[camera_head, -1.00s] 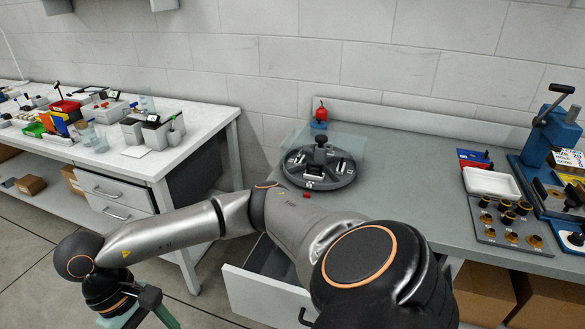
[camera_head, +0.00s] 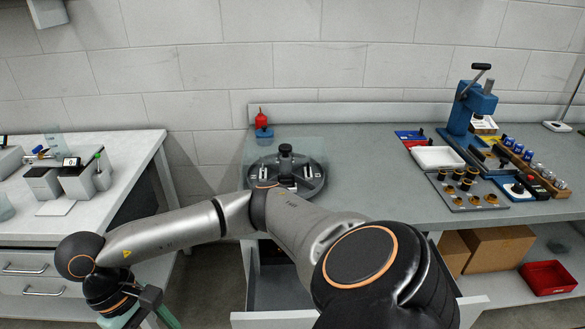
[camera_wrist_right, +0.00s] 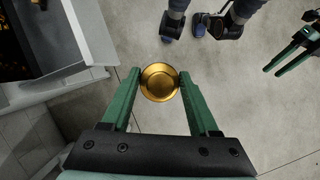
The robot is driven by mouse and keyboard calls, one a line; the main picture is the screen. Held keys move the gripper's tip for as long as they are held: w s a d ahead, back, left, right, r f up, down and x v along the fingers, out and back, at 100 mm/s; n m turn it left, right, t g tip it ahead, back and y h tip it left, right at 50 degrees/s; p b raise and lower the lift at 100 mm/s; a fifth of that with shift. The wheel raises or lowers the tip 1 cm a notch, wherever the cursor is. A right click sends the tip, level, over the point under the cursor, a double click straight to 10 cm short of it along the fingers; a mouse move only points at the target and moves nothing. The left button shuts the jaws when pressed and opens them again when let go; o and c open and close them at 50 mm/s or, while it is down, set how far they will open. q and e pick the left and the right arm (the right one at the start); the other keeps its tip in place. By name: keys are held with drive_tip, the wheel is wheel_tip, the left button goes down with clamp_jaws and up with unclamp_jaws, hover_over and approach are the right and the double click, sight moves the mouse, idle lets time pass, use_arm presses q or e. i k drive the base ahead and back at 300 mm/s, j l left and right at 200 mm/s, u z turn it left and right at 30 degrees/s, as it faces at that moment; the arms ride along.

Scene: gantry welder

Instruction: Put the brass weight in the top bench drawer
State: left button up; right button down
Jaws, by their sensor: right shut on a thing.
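The brass weight (camera_wrist_right: 160,82), a round gold disc with a raised rim, is between the green fingers of my right gripper (camera_wrist_right: 160,85) in the right wrist view, above the floor. My right gripper is shut on it. In the head view this gripper (camera_head: 143,316) is cut off at the bottom left edge, and the weight does not show. The top bench drawer (camera_head: 262,320) is pulled out under the grey bench, partly hidden by my right arm. An open drawer (camera_wrist_right: 95,50) shows at the wrist view's upper left. My left gripper (camera_wrist_right: 271,73) is at the right there, fingers apart.
The grey bench (camera_head: 375,180) holds a round dark fixture (camera_head: 314,186), a white tray (camera_head: 437,157) and a blue press (camera_head: 462,115). A white table with drawers (camera_head: 120,160) stands left, with a gap between it and the bench. A red bin (camera_head: 548,279) is low right.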

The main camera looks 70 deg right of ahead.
sight(291, 298)
drive_tip(key=i+z, duration=0.25)
drive_tip(key=z, duration=0.25)
drive_tip(key=i+z, duration=0.2)
drive_tip(key=z, duration=0.3)
drive_tip(key=i+j+z, duration=0.2)
drive_tip(key=z, duration=0.3)
drive_tip(key=i+j+z, duration=0.15)
drive_tip(key=z, duration=0.35)
drive_tip(key=i+j+z, duration=0.35)
drive_tip(key=k+j, duration=0.05)
drive_tip(key=k, duration=0.05)
